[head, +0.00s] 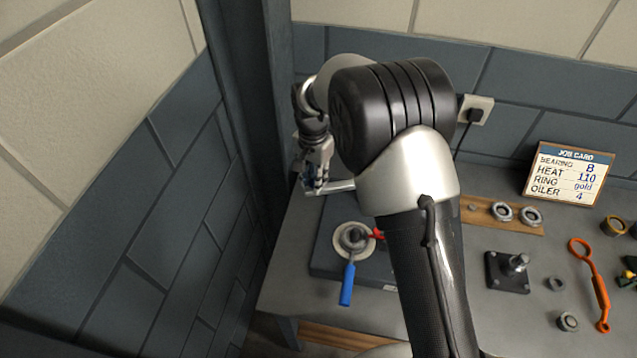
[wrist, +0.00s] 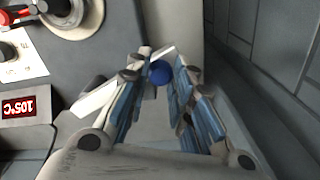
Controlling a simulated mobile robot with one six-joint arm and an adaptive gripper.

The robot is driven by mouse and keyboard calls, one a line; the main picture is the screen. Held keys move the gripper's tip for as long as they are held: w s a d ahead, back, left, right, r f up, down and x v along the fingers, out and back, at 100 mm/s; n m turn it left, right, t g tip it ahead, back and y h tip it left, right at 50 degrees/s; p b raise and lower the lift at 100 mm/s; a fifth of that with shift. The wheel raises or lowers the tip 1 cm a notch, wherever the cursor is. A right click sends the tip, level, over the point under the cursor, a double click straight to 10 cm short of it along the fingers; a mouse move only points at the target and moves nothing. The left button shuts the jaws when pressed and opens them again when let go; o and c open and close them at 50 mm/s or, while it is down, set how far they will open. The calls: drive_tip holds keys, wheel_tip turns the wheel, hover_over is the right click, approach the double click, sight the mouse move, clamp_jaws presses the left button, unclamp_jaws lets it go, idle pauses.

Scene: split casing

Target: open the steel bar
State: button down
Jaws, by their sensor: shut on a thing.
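The steel bar (head: 338,187) sticks out to the right of my gripper (head: 313,184) in the head view, at the back left of the bench. My arm hides its far end. In the wrist view, a pale bar (wrist: 97,98) runs behind the blue-padded fingers of my gripper (wrist: 160,82). A blue ball (wrist: 160,72) sits between the fingertips, and the fingers are shut on this end of the bar. The exact contact is partly hidden by the fingers.
A dark base plate (head: 325,262) carries a round fitting with a blue-handled lever (head: 347,284) and a red handle (head: 378,234). A wall and dark post (head: 262,120) stand close left.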

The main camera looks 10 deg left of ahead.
drive_tip(key=shift+w+a+m+p, duration=0.15)
drive_tip(key=shift+w+a+m, duration=0.05)
drive_tip(key=shift+w+m, duration=0.35)
drive_tip(key=shift+w+a+m+p, duration=0.15)
drive_tip(key=shift+w+m, duration=0.3)
drive_tip(key=shift+w, duration=0.2)
drive_tip(key=c, duration=1.4)
unclamp_jaws()
drive_tip(key=shift+o, duration=0.2)
drive_tip(key=shift+r, duration=0.15)
wheel_tip(320, 180, up, 12)
